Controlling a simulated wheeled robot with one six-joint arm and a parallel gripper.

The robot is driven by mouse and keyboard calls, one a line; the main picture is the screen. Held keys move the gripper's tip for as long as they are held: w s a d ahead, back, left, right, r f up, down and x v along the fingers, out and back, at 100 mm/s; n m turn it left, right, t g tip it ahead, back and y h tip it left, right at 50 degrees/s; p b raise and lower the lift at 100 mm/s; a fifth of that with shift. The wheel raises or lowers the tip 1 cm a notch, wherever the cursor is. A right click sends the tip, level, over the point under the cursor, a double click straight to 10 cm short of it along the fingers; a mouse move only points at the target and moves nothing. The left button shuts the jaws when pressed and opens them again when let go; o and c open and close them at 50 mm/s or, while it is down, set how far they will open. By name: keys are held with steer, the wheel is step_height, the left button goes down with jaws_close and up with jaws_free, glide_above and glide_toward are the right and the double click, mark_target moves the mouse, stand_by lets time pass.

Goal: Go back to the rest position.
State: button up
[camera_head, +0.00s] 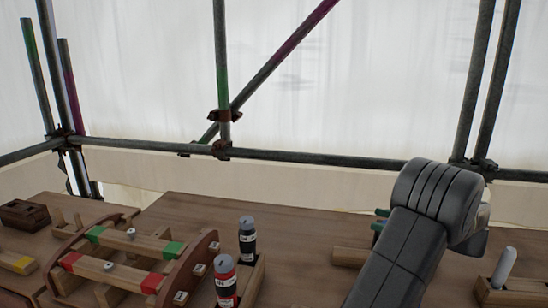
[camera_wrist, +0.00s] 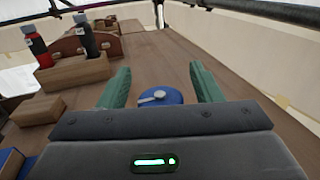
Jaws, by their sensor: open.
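My gripper (camera_wrist: 160,70) shows in the wrist view with its two green fingers spread apart. A round blue piece (camera_wrist: 150,100) with a silver knob on top sits low between the fingers, with gaps at both sides. Whether it rests on the table beneath cannot be told. In the head view my dark arm reaches over the right part of the table, and its bent joint hides most of what is behind it. Small green and blue bits show just left of the arm there.
A wooden frame (camera_head: 205,246) with red- and green-ended bars stands left on the wooden table (camera_head: 290,225). Red (camera_head: 225,283) and black (camera_head: 247,240) bottles stand in a wooden holder. A wooden block with a grey peg (camera_head: 505,266) is at right. Scaffold poles (camera_head: 300,157) run behind the table.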

steer(key=shift+f, duration=0.45)
steer(key=shift+r+b, duration=0.15)
steer(key=shift+b, duration=0.15)
steer(key=shift+r+p, duration=0.15)
steer(key=shift+p, duration=0.3)
step_height(320, 180, up, 10)
steer(key=shift+f+p, duration=0.15)
steer(key=shift+p, duration=0.7)
step_height(320, 180, down, 10)
steer(key=shift+f+b, duration=0.1)
steer(key=shift+b, duration=0.95)
steer(key=shift+f+b, duration=0.2)
steer(key=shift+b, duration=0.3)
steer(key=shift+r+m+t+h+b, duration=0.1)
steer(key=shift+m+t+h+b, duration=0.3)
steer(key=shift+t+b, duration=0.4)
steer(key=m+t+b, duration=0.1)
steer(key=b, duration=0.1)
steer(key=shift+h+b, duration=0.3)
steer(key=shift+h, duration=0.1)
steer(key=m+t+h+b, duration=0.1)
steer(key=b, duration=0.2)
steer(key=m+t+h+b, duration=0.1)
steer(key=b, duration=0.2)
steer(key=m+t+h+b, duration=0.1)
steer(key=t+h+b, duration=0.1)
steer(key=b, duration=0.1)
steer(key=shift+w+d+m, duration=0.25)
steer(key=shift+m, duration=0.15)
